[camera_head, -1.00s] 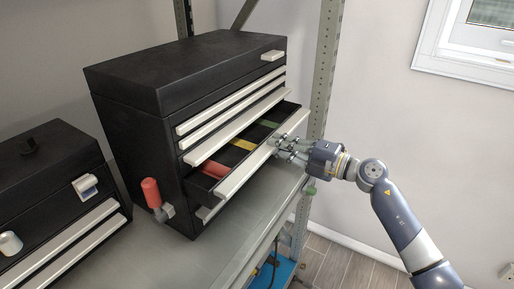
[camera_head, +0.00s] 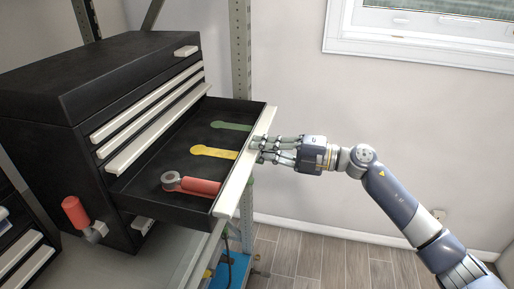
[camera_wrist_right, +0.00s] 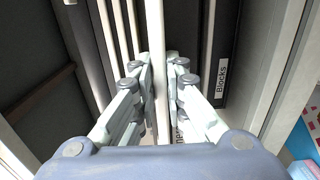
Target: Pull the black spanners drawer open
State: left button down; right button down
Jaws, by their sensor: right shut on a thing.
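The black spanners drawer (camera_head: 150,185) is pulled well out of the black tool chest (camera_head: 50,130) in the head view. Its pale front rail (camera_head: 240,175) stands clear of the chest. Inside lie a spanner with a red handle (camera_head: 192,184), a yellow spanner shape (camera_head: 214,152) and a green spanner shape (camera_head: 231,126). My right gripper (camera_head: 262,148) is at the rail from the right. In the right wrist view its fingers are shut on both sides of the pale rail (camera_wrist_right: 159,60). My left gripper is not in view.
Drawers with pale rails (camera_head: 150,100) above are shut or nearly so. A red-handled tool (camera_head: 77,214) is at the chest's side. A second black box (camera_head: 22,245) is at lower left. A rack post (camera_head: 240,60) stands behind. Floor (camera_head: 320,260) at right is free.

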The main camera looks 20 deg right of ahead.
jog(key=c, duration=1.6)
grip_release()
jog(key=shift+c, duration=0.2)
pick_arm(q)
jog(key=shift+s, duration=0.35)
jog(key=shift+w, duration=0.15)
pick_arm(e)
jog(key=v, duration=1.2)
